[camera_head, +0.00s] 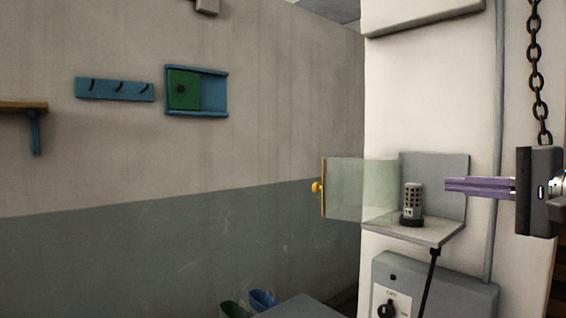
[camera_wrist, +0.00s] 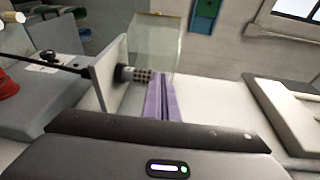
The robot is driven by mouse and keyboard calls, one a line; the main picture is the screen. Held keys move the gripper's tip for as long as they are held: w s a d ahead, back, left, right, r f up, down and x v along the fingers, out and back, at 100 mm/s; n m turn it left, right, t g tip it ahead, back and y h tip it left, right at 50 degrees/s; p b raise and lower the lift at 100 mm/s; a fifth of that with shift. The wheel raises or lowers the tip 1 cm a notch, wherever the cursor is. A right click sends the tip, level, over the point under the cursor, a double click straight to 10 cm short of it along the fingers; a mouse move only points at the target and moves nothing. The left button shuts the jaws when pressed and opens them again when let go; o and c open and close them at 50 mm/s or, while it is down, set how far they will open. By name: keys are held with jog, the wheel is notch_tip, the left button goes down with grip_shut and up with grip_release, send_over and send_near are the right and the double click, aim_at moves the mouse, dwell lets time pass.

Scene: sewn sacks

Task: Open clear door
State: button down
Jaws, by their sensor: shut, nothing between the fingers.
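The clear door (camera_head: 360,190) is a see-through greenish panel with a yellow edge strip and yellow knob (camera_head: 317,187) on its left. It stands upright and reaches out to the left past a grey shelf (camera_head: 418,231). Its hinge is hard to make out. A grey perforated cylinder (camera_head: 412,200) stands on the shelf. My gripper (camera_head: 447,185) has purple fingers, shut and empty, to the right of the cylinder and apart from the knob. In the wrist view, the fingers (camera_wrist: 163,100) point toward the clear door (camera_wrist: 155,48), with the cylinder (camera_wrist: 135,73) left of them.
A grey switch box (camera_head: 440,285) with a dark knob is below the shelf. A chain (camera_head: 537,70) hangs at the right near my gripper. A blue hook rack (camera_head: 115,90) and a green-and-blue sliding panel (camera_head: 197,90) are on the far wall. Space left of the door looks clear.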

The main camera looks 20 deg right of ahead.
jog(key=shift+t+h, duration=0.4)
jog(key=s+d+r, duration=0.2)
jog(key=s+r, duration=0.1)
jog(key=shift+s+d, duration=0.2)
jog(key=shift+d, duration=0.05)
jog(key=shift+w, duration=0.1)
jog(key=w+a, duration=0.3)
jog(key=w, duration=0.9)
jog(key=shift+w, duration=0.35)
jog(key=shift+a, duration=0.1)
